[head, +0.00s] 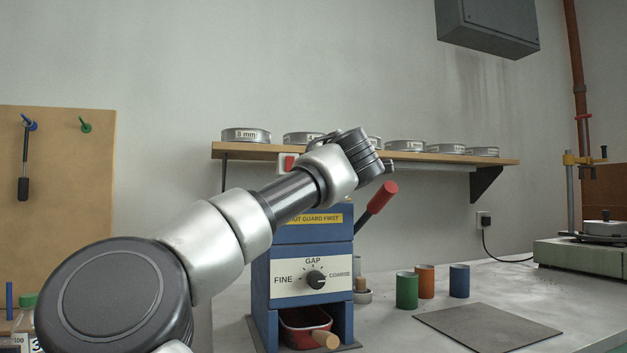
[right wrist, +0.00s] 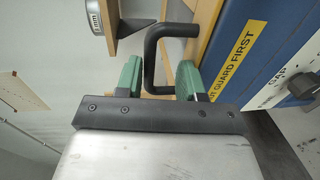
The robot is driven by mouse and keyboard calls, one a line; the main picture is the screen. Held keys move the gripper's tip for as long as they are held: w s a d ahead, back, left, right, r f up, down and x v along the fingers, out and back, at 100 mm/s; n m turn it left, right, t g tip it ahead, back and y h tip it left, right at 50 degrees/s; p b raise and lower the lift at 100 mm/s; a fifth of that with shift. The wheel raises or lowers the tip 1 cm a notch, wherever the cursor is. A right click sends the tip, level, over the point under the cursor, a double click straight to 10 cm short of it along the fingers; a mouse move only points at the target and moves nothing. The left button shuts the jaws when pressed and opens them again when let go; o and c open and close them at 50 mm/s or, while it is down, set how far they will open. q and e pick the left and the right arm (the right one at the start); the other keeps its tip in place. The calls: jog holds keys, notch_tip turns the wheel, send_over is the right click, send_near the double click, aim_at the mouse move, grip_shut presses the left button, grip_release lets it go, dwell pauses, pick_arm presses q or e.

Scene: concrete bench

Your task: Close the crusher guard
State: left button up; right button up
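The blue crusher (head: 311,256) stands on the bench with a red-gripped lever on its right side. Its yellow label (head: 321,219), partly covered, reads "...UT GUARD FIRST". My arm reaches across in front of its top in the head view and hides the guard area. In the right wrist view, my right gripper (right wrist: 160,72) is open, its green fingers either side of a bent black handle (right wrist: 150,62). The handle lies closer to the left finger, and I cannot tell if it touches. The crusher's blue front and yellow label (right wrist: 244,52) are beside the right finger. My left gripper is not seen.
A wooden shelf (head: 435,156) with several sieves runs behind the crusher. A red drawer (head: 306,320) sits in its base. Green (head: 407,290), orange (head: 426,281) and blue (head: 459,281) cups stand to the right, behind a flat dark mat (head: 487,328).

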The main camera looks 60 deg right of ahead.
jog(key=p+v, duration=0.1)
jog(key=v, duration=0.9)
jog(key=shift+s+a, duration=0.25)
jog(key=shift+s, duration=0.05)
